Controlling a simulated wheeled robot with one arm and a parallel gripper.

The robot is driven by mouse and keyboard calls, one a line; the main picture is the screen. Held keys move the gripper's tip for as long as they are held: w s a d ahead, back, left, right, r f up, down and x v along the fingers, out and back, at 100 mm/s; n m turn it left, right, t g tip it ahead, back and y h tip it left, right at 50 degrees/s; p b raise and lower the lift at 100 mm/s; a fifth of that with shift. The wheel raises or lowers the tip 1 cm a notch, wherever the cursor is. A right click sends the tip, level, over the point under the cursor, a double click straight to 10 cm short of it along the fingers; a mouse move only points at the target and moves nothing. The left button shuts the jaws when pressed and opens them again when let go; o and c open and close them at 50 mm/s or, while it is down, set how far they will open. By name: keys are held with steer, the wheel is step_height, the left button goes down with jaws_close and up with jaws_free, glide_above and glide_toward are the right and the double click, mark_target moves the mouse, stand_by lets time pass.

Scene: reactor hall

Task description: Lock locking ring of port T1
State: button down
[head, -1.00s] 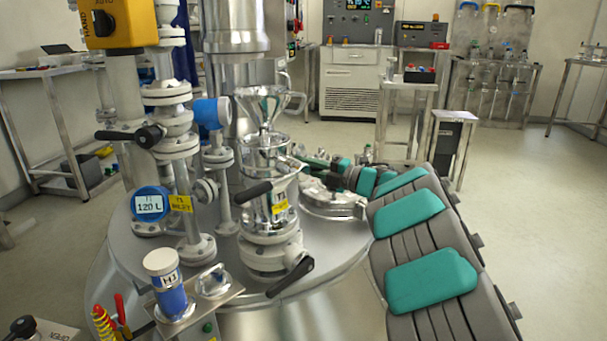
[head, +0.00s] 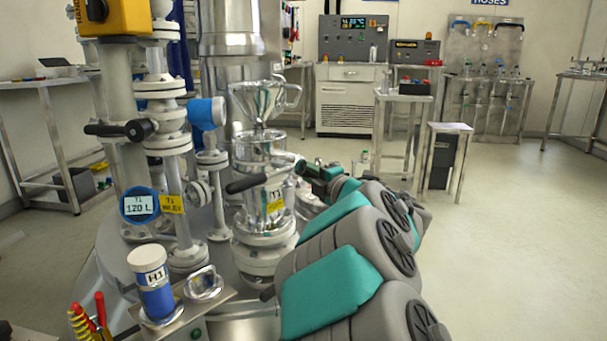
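The port (head: 263,225) with a small yellow tag, probably T1, stands upright on the vessel lid, with a clear funnel (head: 258,102) in its top. Its metal locking ring (head: 262,168) sits below the funnel. A dark lever (head: 258,181) at the ring points to the left. My gripper (head: 304,168), dark and green, is just right of the ring, at about its height. Whether it touches the ring I cannot tell. Its fingers are too small and partly hidden to show whether they are open.
A pipe with a dark-handled valve (head: 133,130) and a blue-rimmed display (head: 139,206) stand left of the port. A blue H1 bottle (head: 154,285) and a small steel lid (head: 203,285) are in front. My arm covers the right part of the vessel lid. Open floor lies to the right.

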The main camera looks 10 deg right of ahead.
mark_target(313, 176)
steer(key=shift+f, duration=0.1)
stand_by(0.3)
steer(key=c, duration=0.8)
jaws_free()
steer(key=shift+c, duration=0.2)
steer(key=shift+s, duration=0.15)
steer(key=v, duration=0.7)
steer(key=shift+s+d+p, duration=0.1)
steer(key=shift+s+p, duration=0.25)
